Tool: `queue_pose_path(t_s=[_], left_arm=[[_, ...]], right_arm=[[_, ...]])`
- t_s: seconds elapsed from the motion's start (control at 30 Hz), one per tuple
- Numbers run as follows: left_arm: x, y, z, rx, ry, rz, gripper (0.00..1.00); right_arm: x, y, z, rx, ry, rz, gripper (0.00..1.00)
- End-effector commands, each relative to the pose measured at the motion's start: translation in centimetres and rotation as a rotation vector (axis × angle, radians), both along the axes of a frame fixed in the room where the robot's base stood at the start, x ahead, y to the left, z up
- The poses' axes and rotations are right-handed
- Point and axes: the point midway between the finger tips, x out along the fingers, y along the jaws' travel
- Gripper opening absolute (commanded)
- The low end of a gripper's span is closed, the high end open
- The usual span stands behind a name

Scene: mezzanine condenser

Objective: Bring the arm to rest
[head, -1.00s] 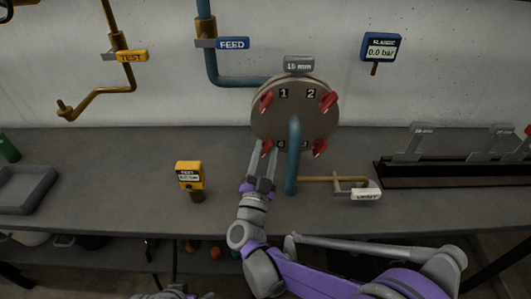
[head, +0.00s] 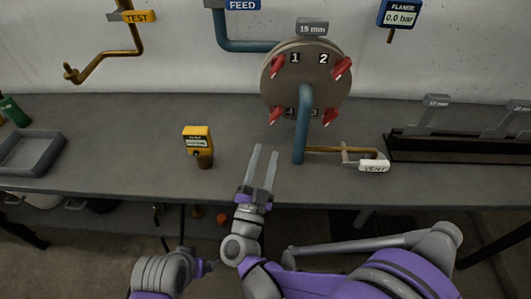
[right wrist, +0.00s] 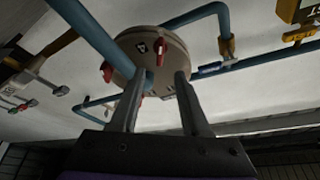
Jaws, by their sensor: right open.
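My right gripper (head: 264,152) is in the middle of the head view, fingers apart and empty. It is over the grey bench (head: 110,165), below and left of the round flange (head: 277,90), and does not touch it. In the right wrist view its two fingers (right wrist: 158,100) stand apart, with the flange (right wrist: 150,42) beyond them. My right arm (head: 320,285) reaches in from the lower right. My left arm (head: 160,275) shows only in part at the bottom left; its gripper cannot be made out.
The flange has several red clamps and a blue pipe (head: 302,125). A yellow meter (head: 197,140) stands left of my right gripper. A grey tray (head: 58,152) lies far left.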

Motion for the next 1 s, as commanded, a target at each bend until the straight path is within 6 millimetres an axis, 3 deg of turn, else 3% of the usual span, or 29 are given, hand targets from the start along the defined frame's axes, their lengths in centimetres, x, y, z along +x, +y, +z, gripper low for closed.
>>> queue_pose_path(t_s=[0.4,0.67,0.77,0.87,1.0], left_arm=[[0.0,0.0,0.0,0.0,0.0,0.0,0.97],[0.0,0.0,0.0,0.0,0.0,0.0,0.97],[0.0,0.0,0.0,0.0,0.0,0.0,0.97],[0.0,0.0,0.0,0.0,0.0,0.0,0.97],[0.0,0.0,0.0,0.0,0.0,0.0,0.97]], right_arm=[[0.3,-0.1,0.5,-0.014,0.004,0.024,0.46],[1.8,-0.9,2.2,-0.204,0.162,0.304,0.46],[1.0,-2.1,0.7,-0.3,0.316,0.415,0.46],[-1.2,-4.4,-2.1,-0.378,0.514,0.492,0.46],[-6.2,-9.1,-6.9,-0.445,0.839,0.533,0.46]])
